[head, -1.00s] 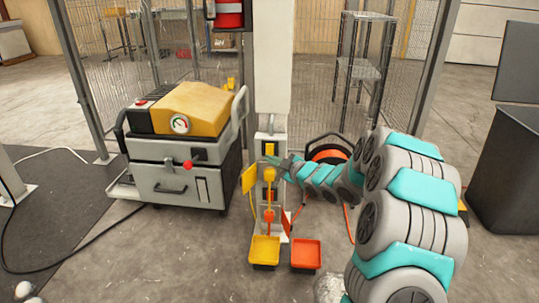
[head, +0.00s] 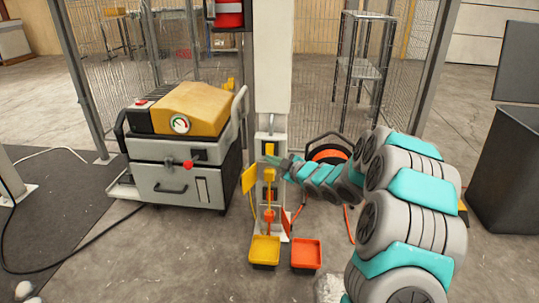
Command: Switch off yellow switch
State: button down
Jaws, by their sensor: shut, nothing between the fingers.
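A grey control panel (head: 278,137) is on the front of the white pillar. The small yellow switch (head: 269,149) is in the upper part of this panel, partly hidden by my gripper. My gripper (head: 273,160) reaches in from the right, shut and empty, with its tip at the switch's lower edge. I cannot tell whether it touches the switch. The switch's on or off position is too small to read.
Below are a yellow plug (head: 269,174), a yellow flap (head: 249,178) and orange parts (head: 269,215). A yellow pedal (head: 265,250) and an orange pedal (head: 306,254) are on the floor. A grey machine (head: 180,150) stands left, and a dark bin (head: 507,175) right.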

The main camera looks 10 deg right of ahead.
jog(key=shift+w, duration=0.1)
dwell(0.3)
jog(key=shift+w+d+p, duration=0.2)
jog(key=shift+w+p, duration=0.1)
jog(key=shift+w, duration=0.05)
jog(key=shift+w, duration=0.25)
dwell(0.7)
jog(key=shift+s, duration=0.1)
jog(key=shift+s+a, duration=0.2)
jog(key=shift+s, duration=0.4)
jog(key=shift+b, duration=0.35)
jog(key=s, duration=0.1)
jog(key=s+a+b, duration=0.1)
jog(key=s, duration=0.1)
jog(key=s+b, duration=0.1)
jog(key=shift+s+a+r, duration=0.25)
jog(key=shift+s+r, duration=0.1)
